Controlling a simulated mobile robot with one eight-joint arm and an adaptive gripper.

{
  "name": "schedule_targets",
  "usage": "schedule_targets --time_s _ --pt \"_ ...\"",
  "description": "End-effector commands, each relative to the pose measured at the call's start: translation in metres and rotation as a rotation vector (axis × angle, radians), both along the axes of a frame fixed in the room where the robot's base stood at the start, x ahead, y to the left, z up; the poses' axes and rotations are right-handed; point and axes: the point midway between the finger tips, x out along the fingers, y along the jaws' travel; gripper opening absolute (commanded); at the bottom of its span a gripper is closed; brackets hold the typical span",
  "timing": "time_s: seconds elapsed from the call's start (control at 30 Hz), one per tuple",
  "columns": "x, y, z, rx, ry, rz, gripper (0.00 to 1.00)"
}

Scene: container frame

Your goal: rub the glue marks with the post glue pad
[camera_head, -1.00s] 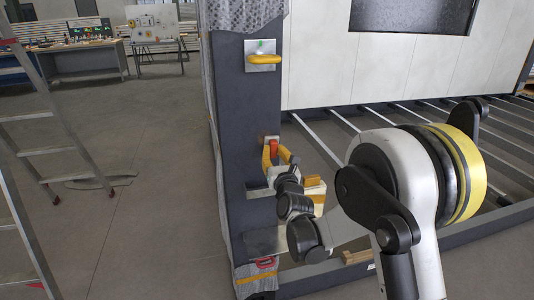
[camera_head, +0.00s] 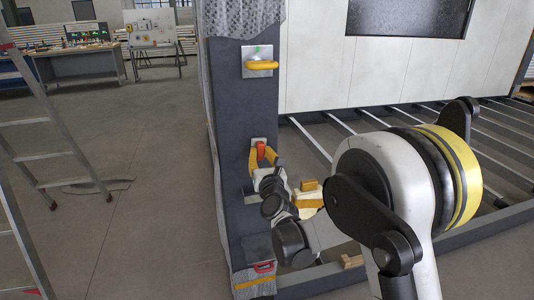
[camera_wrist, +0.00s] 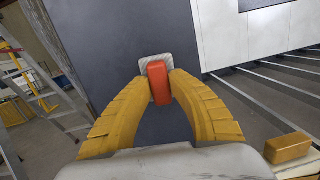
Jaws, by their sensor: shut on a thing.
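My gripper (camera_wrist: 160,85) has yellow ribbed fingers shut on the red grip of a pad (camera_wrist: 159,82). A pale grey plate shows behind the red grip, against the dark face of the post (camera_wrist: 95,30). In the head view, my gripper (camera_head: 262,152) is at mid-height on the post (camera_head: 230,110), and the pad's pale plate (camera_head: 258,141) shows just above the red grip. The pad looks close to or against the post; I cannot tell whether it touches. I cannot make out glue marks; the pad and gripper hide part of the post face.
A metal plate with a yellow handle (camera_head: 258,67) and a small green mark is higher on the post. A grey cloth item with a red loop (camera_head: 255,283) is at its foot. A ladder (camera_head: 55,155) stands left. Rails (camera_head: 335,125) run right. Open floor lies left.

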Motion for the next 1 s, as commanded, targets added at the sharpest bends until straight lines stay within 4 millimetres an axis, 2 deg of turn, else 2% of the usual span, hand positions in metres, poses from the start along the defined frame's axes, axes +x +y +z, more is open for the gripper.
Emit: schedule_targets --time_s 0.37,0.8,1.0 --pt "-0.004 0.000 0.000 -0.001 0.000 0.000 0.00" --pt "-0.049 -0.014 -0.001 0.000 0.000 -0.001 0.00" --pt "-0.058 -0.016 0.000 0.000 0.000 -0.001 0.00"
